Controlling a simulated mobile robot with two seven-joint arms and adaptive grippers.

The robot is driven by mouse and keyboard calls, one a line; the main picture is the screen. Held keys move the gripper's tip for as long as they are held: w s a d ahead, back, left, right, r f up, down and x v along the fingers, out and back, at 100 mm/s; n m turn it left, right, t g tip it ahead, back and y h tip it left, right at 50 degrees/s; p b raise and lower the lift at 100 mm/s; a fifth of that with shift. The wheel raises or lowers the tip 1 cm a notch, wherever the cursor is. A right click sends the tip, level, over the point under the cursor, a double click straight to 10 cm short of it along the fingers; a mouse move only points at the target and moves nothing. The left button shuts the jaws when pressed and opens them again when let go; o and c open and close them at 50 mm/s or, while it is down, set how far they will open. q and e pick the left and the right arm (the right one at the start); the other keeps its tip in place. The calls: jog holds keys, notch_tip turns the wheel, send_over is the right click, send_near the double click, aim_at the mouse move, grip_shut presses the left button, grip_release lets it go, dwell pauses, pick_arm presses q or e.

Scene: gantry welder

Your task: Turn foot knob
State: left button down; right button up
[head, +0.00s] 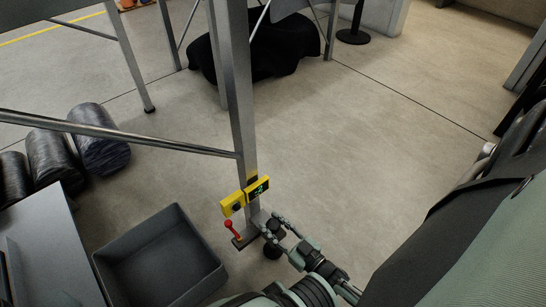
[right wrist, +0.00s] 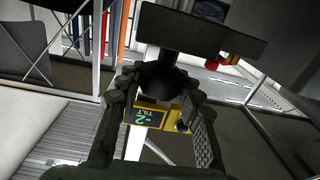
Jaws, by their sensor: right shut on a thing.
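The foot knob is a dark round knob (head: 272,250) under the plate at the base of the metal gantry leg (head: 243,120). My right gripper (head: 268,233) reaches it from the lower right. In the right wrist view, the gripper (right wrist: 158,82) has one finger on each side of the black knob (right wrist: 163,82) and is shut on it. A yellow box with a tilt display (head: 258,188) is on the leg above; in the right wrist view the display (right wrist: 150,118) appears to read -2. My left gripper is not in view.
A red lever (head: 230,228) stands on the foot plate (head: 243,241) just left of the knob. A grey open bin (head: 160,255) is to the left, with dark wrapped rolls (head: 100,140) beyond. A slanting brace (head: 130,137) joins the leg. Floor to the right is clear.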

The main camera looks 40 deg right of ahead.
aim_at(273, 224)
jog(key=shift+s, duration=0.1)
jog(key=o, duration=1.2)
jog(key=shift+r, duration=0.1)
notch_tip(273, 224, up, 10)
jog(key=shift+f, duration=0.1)
jog(key=shift+c, duration=0.2)
